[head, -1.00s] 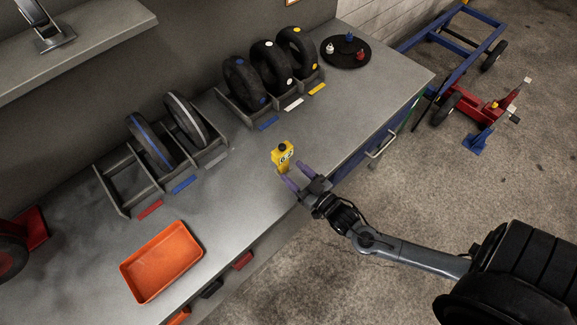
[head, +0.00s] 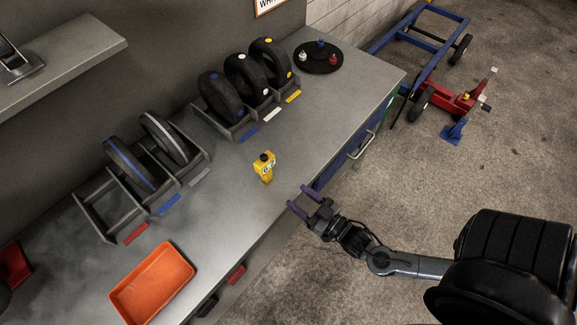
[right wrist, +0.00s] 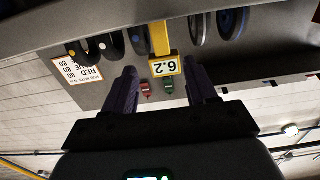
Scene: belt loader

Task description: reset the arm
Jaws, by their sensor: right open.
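My right gripper (head: 300,201) is open and empty at the front edge of the bench, with its purple fingers spread. A yellow device (head: 264,167) with a dark knob on top stands on the bench, a short way up and left of the fingertips and apart from them. In the right wrist view the yellow device (right wrist: 160,45) shows between the open fingers (right wrist: 162,88), with a display reading 6.2. My left gripper does not show in the head view.
The grey bench (head: 225,205) holds tyre racks with several wheels (head: 225,95), an orange tray (head: 152,283) and a round black plate (head: 318,58) with small coloured pieces. A blue cart frame (head: 425,40) and a red jack (head: 455,103) stand on the floor.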

